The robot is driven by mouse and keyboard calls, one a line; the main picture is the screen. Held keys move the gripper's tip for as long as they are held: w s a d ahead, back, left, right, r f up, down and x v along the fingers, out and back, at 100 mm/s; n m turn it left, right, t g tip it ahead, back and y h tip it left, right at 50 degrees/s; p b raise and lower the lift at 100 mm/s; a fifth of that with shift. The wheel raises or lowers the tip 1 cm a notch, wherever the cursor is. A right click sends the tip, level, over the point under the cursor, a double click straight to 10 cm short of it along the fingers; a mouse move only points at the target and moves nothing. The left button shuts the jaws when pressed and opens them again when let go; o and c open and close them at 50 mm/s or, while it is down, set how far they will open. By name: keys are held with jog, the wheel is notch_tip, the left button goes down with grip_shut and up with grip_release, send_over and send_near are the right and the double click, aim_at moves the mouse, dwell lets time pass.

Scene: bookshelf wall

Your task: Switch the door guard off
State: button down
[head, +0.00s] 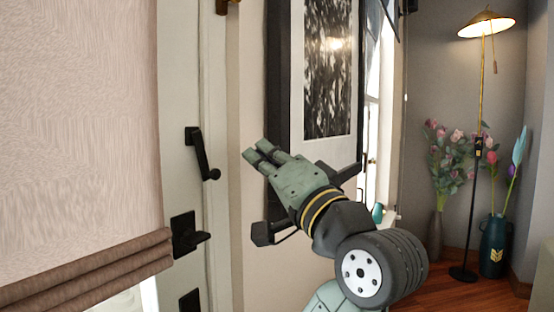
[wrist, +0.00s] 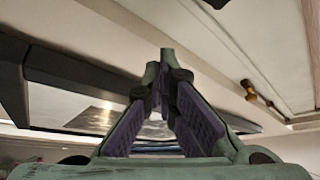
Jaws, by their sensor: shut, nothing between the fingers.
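A black lever with a rounded end (head: 202,155), which looks like the door guard, is mounted on the pale door (head: 215,265) in the head view. It slants down to the right, above the black door handle (head: 186,234). My gripper (head: 255,152) is shut and empty, to the right of the lever and apart from it in the picture. Its fingers point up and left. In the wrist view the fingertips (wrist: 160,75) meet. A small brass-coloured fitting (wrist: 252,92) shows to their right; I cannot tell whether it belongs to the guard.
A dark-framed picture (head: 326,70) hangs on the wall behind my gripper. A pale pink blind (head: 75,130) covers the left. A floor lamp (head: 484,100), flowers in a vase (head: 436,236) and a teal vase (head: 494,248) stand at the right corner.

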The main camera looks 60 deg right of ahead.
jog(key=shift+p+x, duration=0.3)
jog(key=shift+x, duration=0.85)
jog(key=shift+w+a+f+p, duration=0.2)
jog(key=shift+a+f, duration=0.25)
jog(key=shift+a, duration=0.1)
jog(key=shift+w+a+f+p, duration=0.2)
jog(key=shift+a+f, duration=0.25)
jog(key=shift+a, duration=0.15)
jog(key=shift+a+f, duration=0.35)
jog(key=a+v, duration=0.1)
jog(key=v, duration=1.1)
jog(key=shift+a+f+b, duration=0.2)
jog(key=shift+f+b, duration=0.15)
jog(key=shift+b, duration=0.05)
jog(key=shift+s, duration=0.1)
